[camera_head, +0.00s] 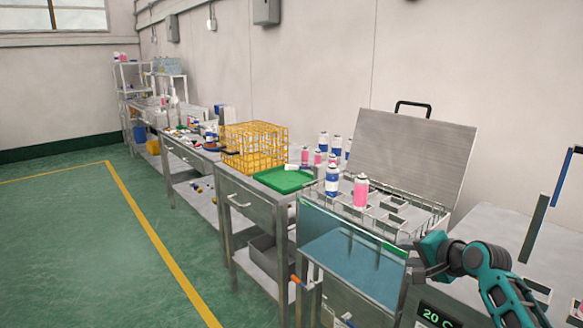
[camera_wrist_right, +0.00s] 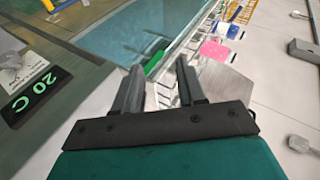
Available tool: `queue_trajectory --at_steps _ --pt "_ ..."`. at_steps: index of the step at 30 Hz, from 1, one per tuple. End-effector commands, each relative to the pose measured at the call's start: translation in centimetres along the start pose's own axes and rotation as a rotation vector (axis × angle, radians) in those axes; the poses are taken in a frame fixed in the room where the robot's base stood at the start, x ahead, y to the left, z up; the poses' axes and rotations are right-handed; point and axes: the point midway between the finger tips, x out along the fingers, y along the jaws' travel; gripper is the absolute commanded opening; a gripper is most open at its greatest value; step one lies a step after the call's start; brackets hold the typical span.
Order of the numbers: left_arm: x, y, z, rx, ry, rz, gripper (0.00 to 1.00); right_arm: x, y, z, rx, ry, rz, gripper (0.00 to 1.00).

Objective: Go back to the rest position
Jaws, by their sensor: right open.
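My right gripper (camera_head: 424,262) is at the lower right of the head view, beside the front right corner of a metal water bath. In the right wrist view its two fingers (camera_wrist_right: 160,82) are apart with nothing between them. My left gripper is not in the head view. A pink can (camera_head: 361,191) and a blue and white can (camera_head: 332,181) stand upright in the bath's wire rack (camera_head: 393,212), to the left of and apart from the gripper. The bath's lid (camera_head: 415,150) is raised.
The bath's glass front (camera_head: 350,262) and a display reading 20 C (camera_head: 437,316) are close to my right gripper. A green tray (camera_head: 283,180) and a yellow wire crate (camera_head: 254,140) sit on the table to the left. The green floor (camera_head: 70,240) at left is clear.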

Motion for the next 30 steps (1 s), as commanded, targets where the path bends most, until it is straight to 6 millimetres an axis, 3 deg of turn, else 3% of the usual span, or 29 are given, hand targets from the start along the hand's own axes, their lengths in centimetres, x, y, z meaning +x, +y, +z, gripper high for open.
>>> queue_trajectory --at_steps 3,6,14,23,30 --pt "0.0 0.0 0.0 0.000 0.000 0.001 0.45 -0.6 -0.7 -4.5 -0.414 0.246 0.014 0.40" --pt "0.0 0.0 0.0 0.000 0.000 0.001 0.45 -1.5 -1.8 -7.2 -0.723 0.409 0.050 0.40" --pt "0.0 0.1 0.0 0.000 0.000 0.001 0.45 -4.3 -5.5 -10.7 -1.403 0.724 0.191 0.40" --pt "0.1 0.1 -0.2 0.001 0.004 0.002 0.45 -2.0 4.2 0.3 -1.409 0.525 0.167 0.40" --pt "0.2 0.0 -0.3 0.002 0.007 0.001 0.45 -3.8 13.4 12.3 -1.359 0.321 0.146 0.40"
